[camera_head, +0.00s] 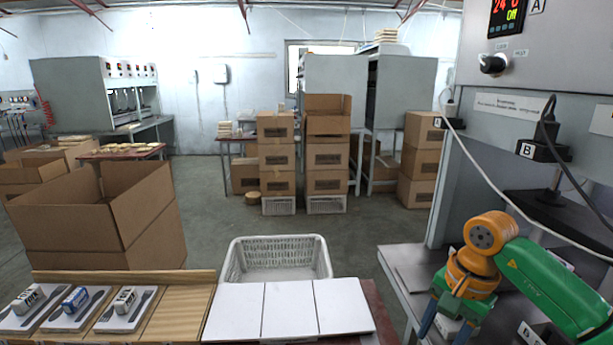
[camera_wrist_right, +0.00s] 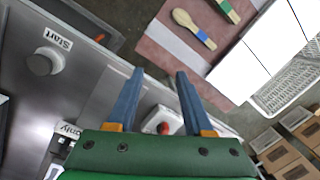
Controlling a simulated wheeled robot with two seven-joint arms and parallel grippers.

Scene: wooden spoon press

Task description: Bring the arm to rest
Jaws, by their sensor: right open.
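My right arm comes in from the right in the head view, bent over the metal ledge of the press. My right gripper (camera_head: 441,327) points down there, and part of it is cut off by the bottom edge. Beyond the fingertips are the press's metal surface and the floor. My left gripper is in neither view.
The press (camera_head: 535,70) has a black knob and plugs. A button marked Start (camera_wrist_right: 42,63) is on its metal surface. A wooden spoon (camera_wrist_right: 194,28) lies on a reddish table. A white basket (camera_head: 277,258) stands behind white panels (camera_head: 290,309). An open cardboard box (camera_head: 100,215) is at left.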

